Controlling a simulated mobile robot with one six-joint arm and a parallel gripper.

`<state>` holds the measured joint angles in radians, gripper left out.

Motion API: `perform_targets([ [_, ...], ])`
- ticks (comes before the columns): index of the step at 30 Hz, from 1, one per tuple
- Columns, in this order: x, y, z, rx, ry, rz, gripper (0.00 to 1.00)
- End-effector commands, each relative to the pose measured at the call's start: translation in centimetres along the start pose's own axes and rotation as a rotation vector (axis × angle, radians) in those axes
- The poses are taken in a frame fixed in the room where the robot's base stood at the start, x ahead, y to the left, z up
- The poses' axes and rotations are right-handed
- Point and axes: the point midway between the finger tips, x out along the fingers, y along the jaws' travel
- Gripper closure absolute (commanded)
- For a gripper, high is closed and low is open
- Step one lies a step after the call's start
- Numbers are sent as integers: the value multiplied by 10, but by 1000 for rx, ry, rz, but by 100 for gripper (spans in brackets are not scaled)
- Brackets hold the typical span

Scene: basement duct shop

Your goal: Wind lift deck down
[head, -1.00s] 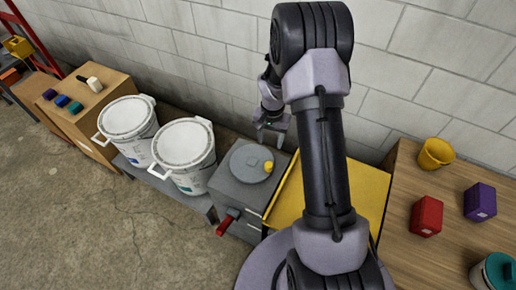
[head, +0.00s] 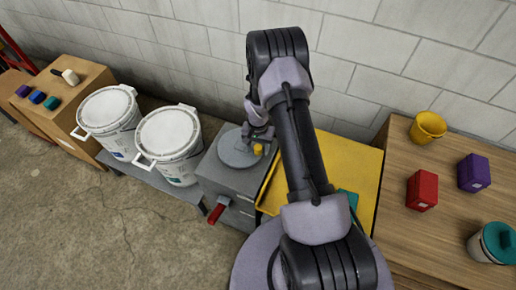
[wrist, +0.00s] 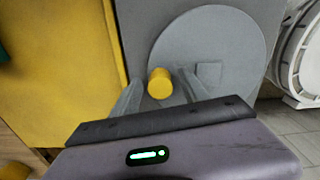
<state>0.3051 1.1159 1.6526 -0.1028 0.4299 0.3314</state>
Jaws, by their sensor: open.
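A grey box (head: 233,180) carries a flat grey disc wheel (head: 234,153) on its top, with a yellow knob (head: 258,149) near the rim. A red-gripped lever (head: 216,213) sticks out of its front. A yellow deck (head: 352,168), which looks like the lift deck, lies to the right of the box, partly behind my arm. My gripper (wrist: 160,77) is open over the wheel. In the wrist view its fingers stand on either side of the yellow knob (wrist: 160,84); whether they touch it I cannot tell.
Two white buckets (head: 168,142) stand on a low bench left of the box. A teal object (head: 348,198) shows on the deck beside my arm. A block wall stands behind.

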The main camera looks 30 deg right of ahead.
Motion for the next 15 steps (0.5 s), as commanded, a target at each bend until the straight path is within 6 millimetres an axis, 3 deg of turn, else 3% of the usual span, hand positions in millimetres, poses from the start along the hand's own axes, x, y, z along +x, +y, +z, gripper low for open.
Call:
perform_targets([
  [3,0,0,0,0,0,0,52],
  [10,0,0,0,0,0,0,97],
  [15,0,0,0,0,0,0,100],
])
